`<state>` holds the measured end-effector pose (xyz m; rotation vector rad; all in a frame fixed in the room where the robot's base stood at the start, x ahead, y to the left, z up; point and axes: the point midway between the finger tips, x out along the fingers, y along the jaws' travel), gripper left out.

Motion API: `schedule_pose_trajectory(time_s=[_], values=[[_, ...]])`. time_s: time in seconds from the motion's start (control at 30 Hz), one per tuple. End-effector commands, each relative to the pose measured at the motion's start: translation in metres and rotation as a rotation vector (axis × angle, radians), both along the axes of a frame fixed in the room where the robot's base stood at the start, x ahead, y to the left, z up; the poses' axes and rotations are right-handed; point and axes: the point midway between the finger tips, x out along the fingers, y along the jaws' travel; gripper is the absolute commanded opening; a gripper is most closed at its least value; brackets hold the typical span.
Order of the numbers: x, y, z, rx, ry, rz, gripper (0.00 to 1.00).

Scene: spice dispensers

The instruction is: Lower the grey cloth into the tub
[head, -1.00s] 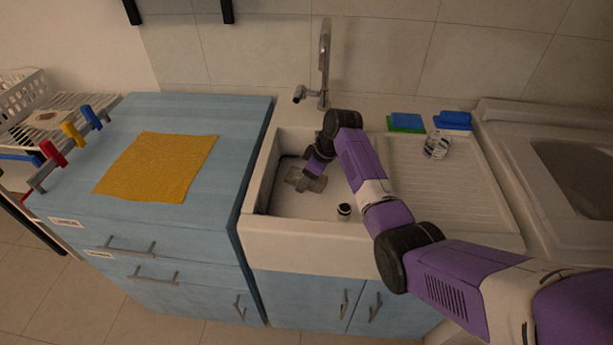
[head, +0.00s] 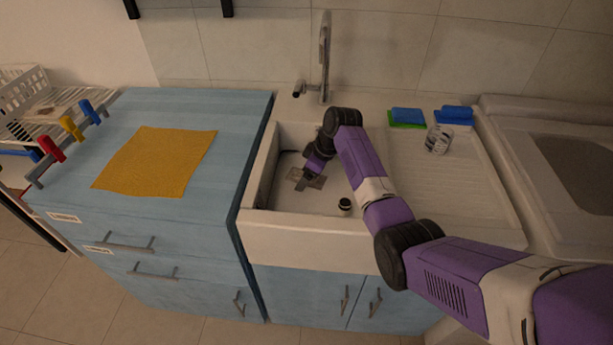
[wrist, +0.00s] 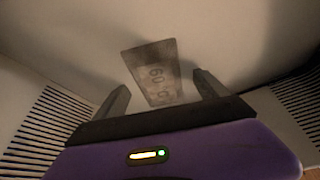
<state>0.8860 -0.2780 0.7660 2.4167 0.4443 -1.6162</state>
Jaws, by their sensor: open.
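My gripper (head: 305,180) is low inside the white sink tub (head: 325,228), pointing down. Its two fingers are spread open in the wrist view (wrist: 162,84). A small flat grey piece (wrist: 152,68) shows between and beyond the fingers, with faint marks like "60 g" on it. A grey patch (head: 318,182) shows on the tub floor beside the fingers in the head view; it seems to be the same piece. I cannot tell whether it is cloth, or whether a finger touches it.
A small black-topped item (head: 345,204) stands in the tub near its front wall. The faucet (head: 325,60) rises behind. A clear glass (head: 438,140) and blue-green sponges (head: 407,117) are on the drainboard. A yellow cloth (head: 155,162) lies on the blue cabinet (head: 228,125).

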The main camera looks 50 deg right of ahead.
Motion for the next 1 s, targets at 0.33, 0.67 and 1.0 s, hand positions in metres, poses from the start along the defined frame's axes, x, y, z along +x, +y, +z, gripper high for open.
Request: schedule_pose_trajectory(time_s=[0.33, 0.67, 1.0], values=[[-0.015, -0.007, 0.043, -0.002, -0.004, -0.002, 0.83], [-0.027, -0.011, 0.071, -0.001, -0.002, -0.001, 0.83], [-0.028, -0.011, 0.072, -0.001, -0.001, 0.0, 0.83]])
